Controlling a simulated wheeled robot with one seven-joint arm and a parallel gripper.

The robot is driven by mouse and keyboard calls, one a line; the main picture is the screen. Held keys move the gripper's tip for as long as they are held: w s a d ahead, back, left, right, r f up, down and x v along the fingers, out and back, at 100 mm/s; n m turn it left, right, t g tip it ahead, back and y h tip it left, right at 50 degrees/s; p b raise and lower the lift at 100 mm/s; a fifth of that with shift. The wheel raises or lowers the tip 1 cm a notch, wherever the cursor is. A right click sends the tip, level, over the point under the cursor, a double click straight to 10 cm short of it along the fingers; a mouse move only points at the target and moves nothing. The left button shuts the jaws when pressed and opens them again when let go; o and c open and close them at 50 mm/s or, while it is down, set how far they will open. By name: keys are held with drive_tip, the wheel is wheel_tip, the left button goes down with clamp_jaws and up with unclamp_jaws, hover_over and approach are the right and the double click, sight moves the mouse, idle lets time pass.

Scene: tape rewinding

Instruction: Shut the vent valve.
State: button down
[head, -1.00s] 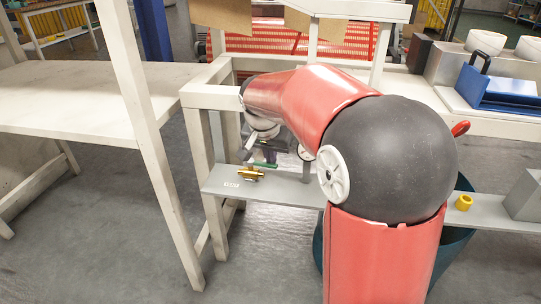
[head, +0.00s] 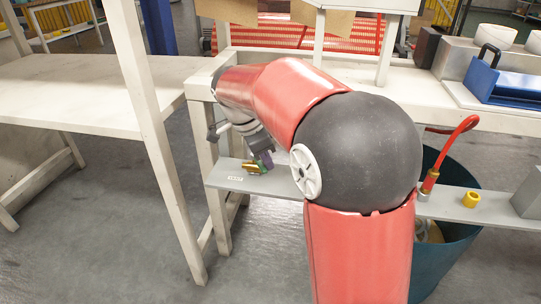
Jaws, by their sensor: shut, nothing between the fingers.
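The vent valve (head: 251,168) is a small brass fitting on the grey shelf rail, behind a white label (head: 235,178) too small to read clearly. A bit of green, likely its handle, shows beside the brass, but my gripper partly hides it and I cannot tell its angle. My gripper (head: 265,161) is shut and empty, pointing down at the right side of the valve. I cannot tell whether the fingers touch the handle.
The grey rail (head: 330,187) runs right to a yellow ring-shaped part (head: 471,199) and a grey block (head: 528,195). A dark teal bin (head: 440,258) stands below. White bench posts (head: 160,140) stand left.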

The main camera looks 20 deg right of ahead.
drive_tip(key=m, duration=0.2)
drive_tip(key=a+m+g+p, duration=0.1)
drive_tip(key=a+m, duration=0.1)
drive_tip(key=m, duration=0.1)
drive_tip(key=shift+s+a+m+g+p, duration=0.15)
drive_tip(key=shift+a+m+g+p, duration=0.15)
drive_tip(key=shift+g, duration=0.1)
drive_tip(key=shift+a, duration=0.25)
idle(0.3)
